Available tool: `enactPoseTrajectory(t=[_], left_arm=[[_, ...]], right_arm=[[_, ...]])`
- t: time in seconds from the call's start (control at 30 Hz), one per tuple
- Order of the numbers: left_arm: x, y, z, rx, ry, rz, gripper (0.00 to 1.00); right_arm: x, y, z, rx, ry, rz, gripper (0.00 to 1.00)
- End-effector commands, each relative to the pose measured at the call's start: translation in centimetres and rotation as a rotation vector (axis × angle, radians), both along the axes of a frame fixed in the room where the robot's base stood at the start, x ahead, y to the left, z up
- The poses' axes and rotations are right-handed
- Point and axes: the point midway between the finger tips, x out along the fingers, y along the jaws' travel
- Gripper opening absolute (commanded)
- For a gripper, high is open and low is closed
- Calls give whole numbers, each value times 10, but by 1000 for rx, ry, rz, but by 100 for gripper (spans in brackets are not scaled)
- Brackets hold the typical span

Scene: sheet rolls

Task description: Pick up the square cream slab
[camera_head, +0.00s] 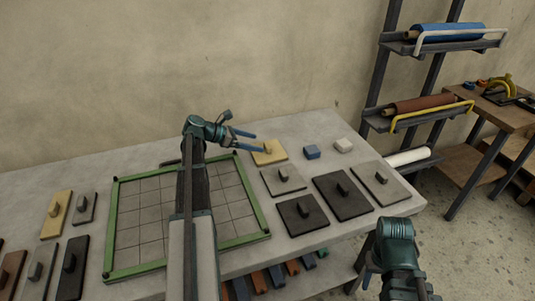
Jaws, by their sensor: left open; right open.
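The square cream slab (277,157), yellowish with a small knob on top, lies flat near the back edge of the table, right of the green-framed grid. My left gripper (260,142) is open, its two blue fingers pointing right. Its fingertips overlap the slab's upper left part in the picture; I cannot tell how high above it they are or whether they touch. Nothing shows between them except the area by the knob. My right gripper (364,281) is low at the bottom right, off the table's front edge, partly cut off and far from the slab.
Several grey and dark slabs with knobs (343,199) lie right of the green frame (252,196). A blue block (312,152) and a pale block (343,145) are right of the cream slab. A longer cream slab (50,226) lies left. A roll rack (379,70) stands right.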

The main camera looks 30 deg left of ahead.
Motion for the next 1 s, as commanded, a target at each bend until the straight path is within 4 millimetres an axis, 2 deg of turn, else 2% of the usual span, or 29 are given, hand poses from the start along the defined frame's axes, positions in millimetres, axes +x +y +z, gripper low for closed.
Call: enactPoseTrajectory(t=[0.33,0.63,0.67,1.0], left_arm=[[27,-23,-25,0,0,-4,92],[33,-29,-26,0,0,0,92],[33,-29,-26,0,0,0,89],[33,-29,-26,0,0,0,28]], right_arm=[[0,0,-25,0,0,0,50],[0,0,-26,0,0,0,50],[0,0,-26,0,0,0,50],[0,0,-26,0,0,0,50]])
